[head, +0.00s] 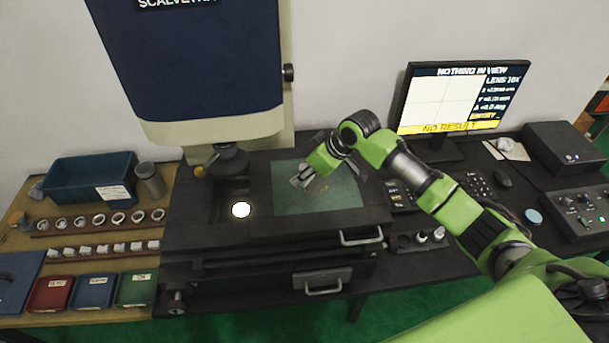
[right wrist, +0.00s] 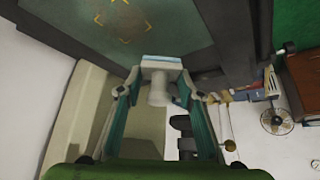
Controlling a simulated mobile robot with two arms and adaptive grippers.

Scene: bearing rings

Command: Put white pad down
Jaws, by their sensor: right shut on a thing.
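My right gripper (head: 304,180) is low over the grey-green plate (head: 335,200) of the measuring machine, near its upper left part. In the right wrist view, my right gripper (right wrist: 162,84) is shut on a small white pad (right wrist: 157,64) with a pale blue edge. The pad sits between the fingertips, close to the plate (right wrist: 75,30). I cannot tell whether it touches the plate. In the head view the gripper mostly hides the pad. My left gripper is not in view.
The machine's blue-and-white head (head: 205,65) and dark lens stand left of the gripper. A bright round spot (head: 241,209) lies below the lens. The monitor (head: 455,98) reads "NOTHING IN VIEW". White pieces (head: 105,248), rings and coloured trays (head: 93,291) are at the left.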

